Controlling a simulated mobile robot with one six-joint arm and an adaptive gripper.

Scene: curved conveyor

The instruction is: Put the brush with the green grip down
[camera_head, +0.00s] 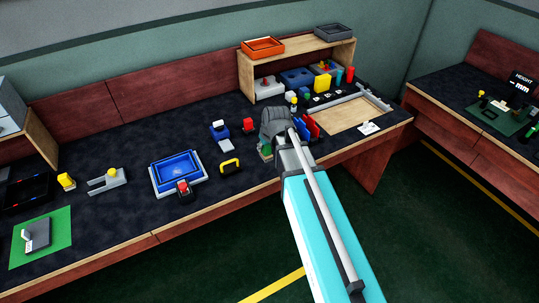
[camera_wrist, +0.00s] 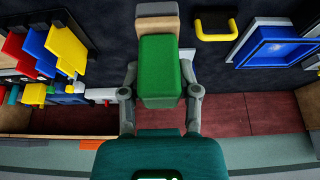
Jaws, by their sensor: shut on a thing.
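The brush with the green grip is between my gripper's fingers. In the wrist view its green grip (camera_wrist: 160,72) fills the space between the two fingertips, and a grey and tan part (camera_wrist: 157,18) extends beyond it towards the top edge. My gripper (camera_wrist: 160,95) is shut on the green grip. In the head view my gripper (camera_head: 276,128) is over the front part of the dark bench top (camera_head: 130,215), and its wrist hides most of the brush. A small green and tan bit of the brush (camera_head: 265,151) shows below the fingers. I cannot tell whether the brush touches the bench.
A blue tray (camera_head: 154,183) and a yellow handle (camera_head: 230,166) lie left of my gripper. Red and blue upright pieces (camera_head: 308,127) stand close on its right, near a wooden-bottomed frame (camera_head: 345,115). A shelf with an orange bin (camera_head: 262,47) is behind.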

